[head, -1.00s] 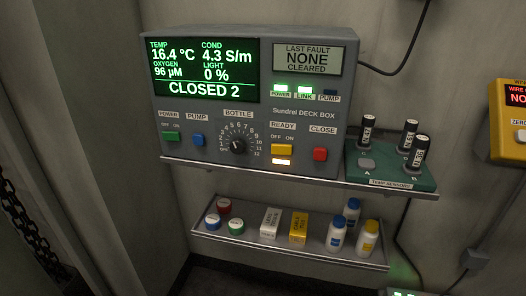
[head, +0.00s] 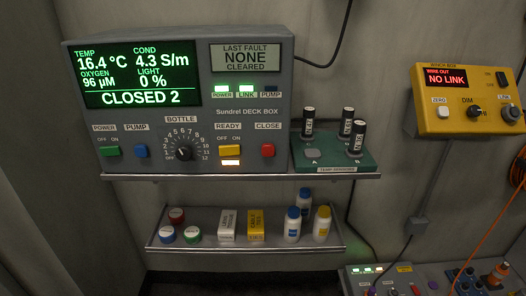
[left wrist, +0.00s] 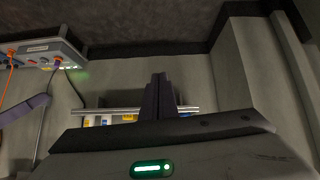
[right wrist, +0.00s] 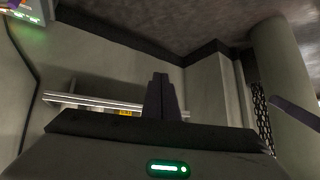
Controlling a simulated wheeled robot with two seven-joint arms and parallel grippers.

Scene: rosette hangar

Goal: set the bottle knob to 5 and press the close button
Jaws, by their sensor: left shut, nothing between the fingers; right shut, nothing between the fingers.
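The grey deck box (head: 208,110) stands on a wall shelf in the head view. Its green screen (head: 137,73) reads CLOSED 2. The black bottle knob (head: 184,153) sits in a numbered dial low on its front; its pointer is too small to read surely. The red close button (head: 267,150) is at the panel's right, under the CLOSE label. My left gripper (left wrist: 158,78) shows in the left wrist view, shut and empty. My right gripper (right wrist: 161,78) shows in the right wrist view, also shut and empty. Neither gripper appears in the head view, so both are away from the panel.
A yellow READY switch (head: 230,150) lies between knob and close button. A green sensor rack (head: 334,159) with black cylinders stands right of the box. A lower shelf (head: 245,248) holds bottles, boxes and jars. A yellow junction box (head: 468,100) reads NO LINK.

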